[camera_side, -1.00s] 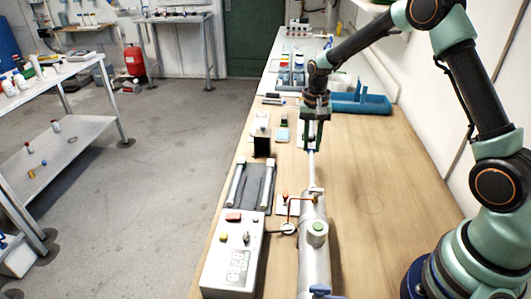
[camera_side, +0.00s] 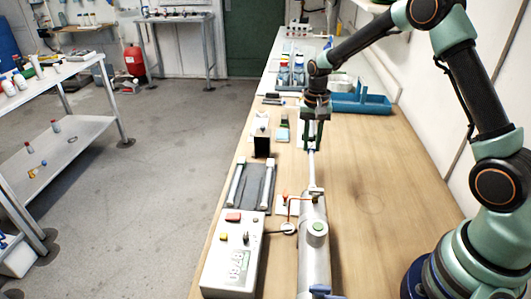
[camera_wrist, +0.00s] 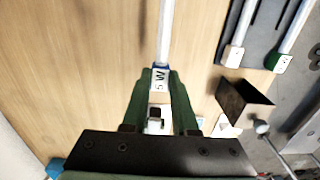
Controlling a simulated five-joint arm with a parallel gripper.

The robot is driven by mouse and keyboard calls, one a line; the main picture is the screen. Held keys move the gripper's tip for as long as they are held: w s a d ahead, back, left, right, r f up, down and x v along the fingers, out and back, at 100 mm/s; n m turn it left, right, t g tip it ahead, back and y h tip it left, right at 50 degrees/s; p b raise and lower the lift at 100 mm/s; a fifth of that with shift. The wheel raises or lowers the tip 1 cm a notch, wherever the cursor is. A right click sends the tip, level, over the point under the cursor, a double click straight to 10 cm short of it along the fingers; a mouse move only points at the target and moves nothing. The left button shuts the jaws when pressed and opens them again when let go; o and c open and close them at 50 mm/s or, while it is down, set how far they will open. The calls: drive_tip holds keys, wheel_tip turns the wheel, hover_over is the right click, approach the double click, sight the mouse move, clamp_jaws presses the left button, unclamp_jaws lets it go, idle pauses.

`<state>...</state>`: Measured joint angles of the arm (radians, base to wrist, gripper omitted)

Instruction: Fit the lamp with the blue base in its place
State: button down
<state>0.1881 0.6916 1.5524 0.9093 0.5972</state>
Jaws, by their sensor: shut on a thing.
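My gripper (camera_side: 312,146) is shut on the blue-based lamp, above the bench behind the steel reactor cylinder. In the wrist view, the green fingers (camera_wrist: 160,98) close around its base (camera_wrist: 160,72), which shows blue and a "5 W" label. The lamp's white tube (camera_side: 311,168) points toward the near end of the bench, in line with the reactor cylinder (camera_side: 314,260). The tube's tip is by the cylinder's far end; I cannot tell whether it is inside. Two other lamps lie on a dark mat, one with a white base (camera_wrist: 233,56), one with a green base (camera_wrist: 278,62).
A grey control box (camera_side: 232,262) with buttons stands left of the reactor. The bench (camera_side: 375,200) right of the reactor is clear.

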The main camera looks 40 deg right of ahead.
sight(314, 183)
drive_tip(key=shift+s+a, duration=5.95)
idle(1.6)
drive_tip(key=c, duration=0.6)
unclamp_jaws()
